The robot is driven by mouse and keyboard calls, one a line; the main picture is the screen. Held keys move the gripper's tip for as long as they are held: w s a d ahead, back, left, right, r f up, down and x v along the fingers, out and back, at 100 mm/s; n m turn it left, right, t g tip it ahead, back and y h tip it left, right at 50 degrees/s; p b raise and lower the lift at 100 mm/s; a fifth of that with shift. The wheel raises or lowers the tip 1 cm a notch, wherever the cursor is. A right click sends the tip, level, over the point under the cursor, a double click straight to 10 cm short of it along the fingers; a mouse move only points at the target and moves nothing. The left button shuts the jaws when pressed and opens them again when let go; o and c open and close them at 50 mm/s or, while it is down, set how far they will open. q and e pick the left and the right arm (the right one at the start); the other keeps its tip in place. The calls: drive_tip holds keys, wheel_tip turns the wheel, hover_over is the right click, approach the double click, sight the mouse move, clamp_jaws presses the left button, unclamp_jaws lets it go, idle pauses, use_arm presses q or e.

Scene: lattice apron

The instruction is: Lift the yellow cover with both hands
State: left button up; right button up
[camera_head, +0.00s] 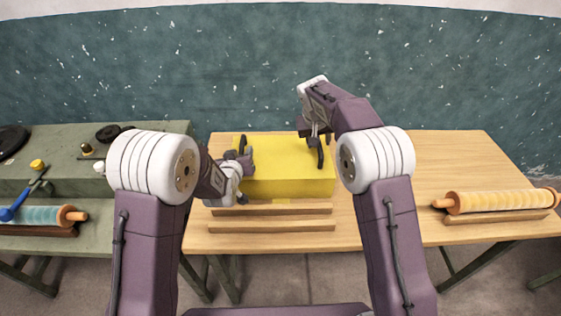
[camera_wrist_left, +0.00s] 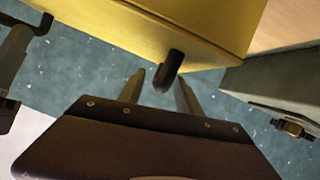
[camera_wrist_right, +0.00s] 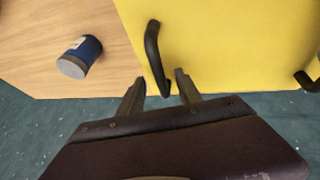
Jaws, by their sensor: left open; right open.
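The yellow cover (camera_head: 290,178) is a box shape resting on the wooden table, with a black handle on its left (camera_head: 243,145) and another on its right (camera_head: 320,152). My left gripper (camera_wrist_left: 160,80) is open, and the left handle's end (camera_wrist_left: 171,66) shows between its fingertips; I cannot tell if they touch. My right gripper (camera_wrist_right: 160,82) is open, with the right handle (camera_wrist_right: 154,58) just ahead and its lower end between the fingertips. The cover's yellow face fills much of the right wrist view (camera_wrist_right: 230,45). What lies under the cover is hidden.
Wooden strips (camera_head: 272,226) lie in front of the cover. A patterned rolling pin (camera_head: 500,201) sits on the right, and a teal one (camera_head: 40,215) on the green table (camera_head: 70,147) at left. A blue can (camera_wrist_right: 80,56) stands beside the cover in the right wrist view.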

use_arm(q)
drive_tip(key=shift+x, duration=1.65)
use_arm(e)
drive_tip(key=shift+x, duration=1.65)
use_arm(q)
clamp_jaws()
use_arm(e)
clamp_jaws()
drive_tip(key=shift+r, duration=0.1)
